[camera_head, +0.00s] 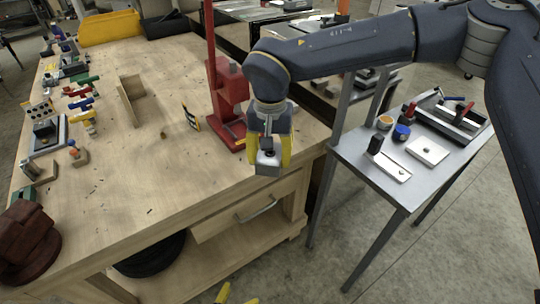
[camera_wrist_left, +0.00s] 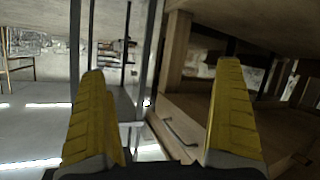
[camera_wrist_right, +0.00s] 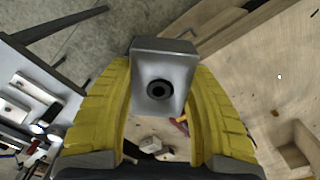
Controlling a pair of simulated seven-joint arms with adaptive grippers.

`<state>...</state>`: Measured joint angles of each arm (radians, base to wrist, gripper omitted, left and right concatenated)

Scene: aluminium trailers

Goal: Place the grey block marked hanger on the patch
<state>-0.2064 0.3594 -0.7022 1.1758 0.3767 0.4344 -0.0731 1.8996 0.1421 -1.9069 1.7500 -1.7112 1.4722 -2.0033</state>
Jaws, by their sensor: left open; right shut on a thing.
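My right gripper (camera_head: 270,158) is shut on a grey block (camera_head: 267,168), held near the front edge of the wooden workbench. In the right wrist view the block (camera_wrist_right: 174,72) sits between the yellow fingers, with a round black hole or knob on its face. I cannot read any hanger marking on it. I cannot make out for sure which surface is the patch. My left gripper (camera_wrist_left: 158,95) is open and empty; in the head view only its yellow fingertips show at the bottom edge, low in front of the bench.
The wooden workbench (camera_head: 185,170) has clear room in its middle. A red press (camera_head: 228,100) stands just behind my right gripper. Tools and clamps line the bench's left side. A grey metal table (camera_head: 370,150) at right holds a white plate (camera_head: 428,151), cups and a tray.

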